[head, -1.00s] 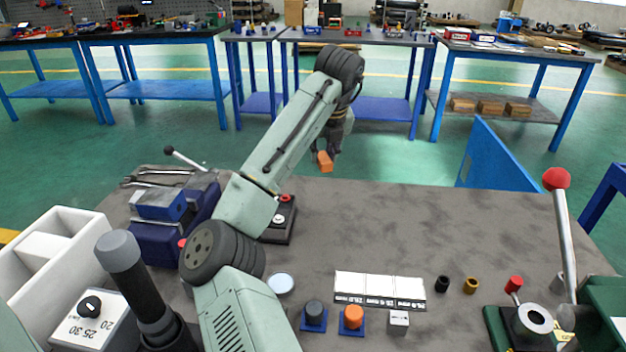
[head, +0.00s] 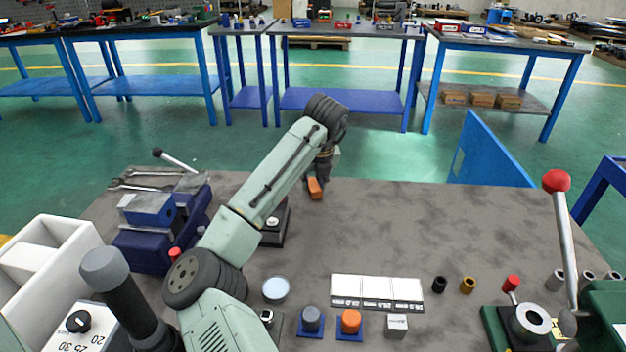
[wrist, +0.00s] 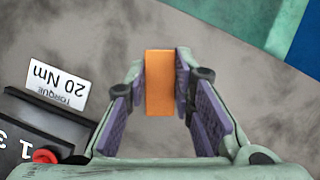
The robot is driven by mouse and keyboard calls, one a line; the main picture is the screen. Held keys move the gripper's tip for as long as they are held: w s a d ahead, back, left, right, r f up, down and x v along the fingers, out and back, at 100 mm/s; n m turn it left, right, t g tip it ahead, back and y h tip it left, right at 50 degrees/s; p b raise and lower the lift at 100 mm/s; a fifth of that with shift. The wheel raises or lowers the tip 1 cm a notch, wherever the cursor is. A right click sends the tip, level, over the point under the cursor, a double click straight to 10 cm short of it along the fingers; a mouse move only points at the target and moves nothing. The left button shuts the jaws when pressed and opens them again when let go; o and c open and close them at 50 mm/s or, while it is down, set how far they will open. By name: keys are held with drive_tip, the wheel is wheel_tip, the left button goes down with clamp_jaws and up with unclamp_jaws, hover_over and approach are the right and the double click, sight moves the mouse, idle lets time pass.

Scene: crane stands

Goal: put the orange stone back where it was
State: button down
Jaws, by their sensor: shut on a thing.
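The orange stone (head: 315,188) is a small rectangular block held at the end of my arm, over the back part of the grey table. It also shows in the wrist view (wrist: 160,82), upright in the picture between the purple finger pads. My gripper (head: 320,177) is shut on it. In the head view the stone appears close to the tabletop; whether it touches cannot be told.
A dark box (head: 275,225), with a "20 Nm" label (wrist: 58,83) beside it in the wrist view, stands left of my gripper. A blue vice (head: 160,225) is further left. A red-knobbed lever (head: 560,220) stands at right. The table's back middle and right are clear.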

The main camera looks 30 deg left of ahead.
drive_tip(key=shift+f, duration=0.15)
drive_tip(key=c, duration=1.4)
unclamp_jaws()
drive_tip(key=shift+o, duration=0.2)
drive_tip(key=v, duration=1.2)
drive_tip(key=shift+b, duration=0.4)
